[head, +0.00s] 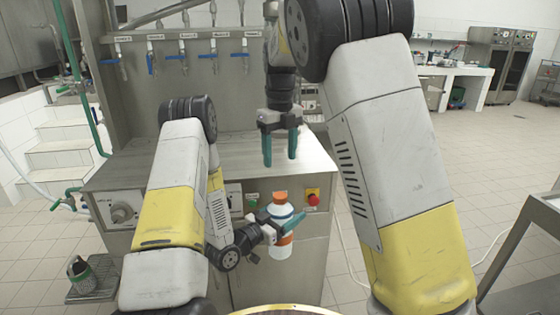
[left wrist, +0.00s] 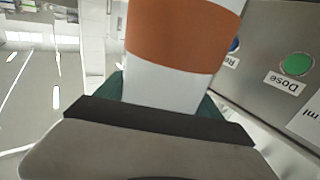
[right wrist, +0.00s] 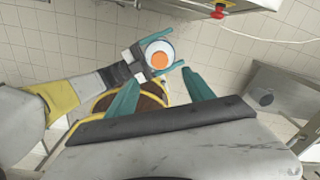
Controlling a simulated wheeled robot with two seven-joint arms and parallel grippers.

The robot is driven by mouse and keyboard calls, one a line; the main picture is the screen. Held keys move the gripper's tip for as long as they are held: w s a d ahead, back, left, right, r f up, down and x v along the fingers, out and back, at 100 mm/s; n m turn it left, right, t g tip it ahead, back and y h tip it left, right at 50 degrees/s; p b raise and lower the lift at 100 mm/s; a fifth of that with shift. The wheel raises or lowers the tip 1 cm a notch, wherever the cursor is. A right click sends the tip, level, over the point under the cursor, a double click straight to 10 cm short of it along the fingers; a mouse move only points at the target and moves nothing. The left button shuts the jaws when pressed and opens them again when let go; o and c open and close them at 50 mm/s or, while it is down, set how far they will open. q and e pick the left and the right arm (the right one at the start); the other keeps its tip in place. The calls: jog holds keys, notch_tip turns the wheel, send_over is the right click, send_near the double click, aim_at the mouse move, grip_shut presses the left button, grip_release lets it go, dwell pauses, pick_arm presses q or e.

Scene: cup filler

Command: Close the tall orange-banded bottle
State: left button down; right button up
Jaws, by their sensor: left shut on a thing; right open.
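The tall bottle (head: 281,246) is white with an orange band and has an orange cap (head: 280,197) on top. It is upright in front of the steel counter's front panel. My left gripper (head: 283,226) is shut around it; in the left wrist view the white and orange bottle body (left wrist: 170,45) fills the space between the fingers.
Several blue-handled taps (head: 182,50) line the back wall. A round brown surface with a yellow rim (right wrist: 152,102) lies below the bottle.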

jog(key=shift+d, duration=0.1)
dwell(0.3)
jog(key=s+d+r+n+t+y, duration=0.25)
jog(key=s+d+r+n, duration=0.25)
jog(key=s+d+n, duration=0.6)
jog(key=s+d+n+t, duration=0.3)
jog(key=s+d+n, duration=0.5)
jog(key=s+n, duration=0.5)
jog(key=n, duration=0.4)
jog(key=shift+d+n+t, duration=0.2)
jog(key=shift+n+t, duration=0.15)
jog(key=shift+n, duration=0.05)
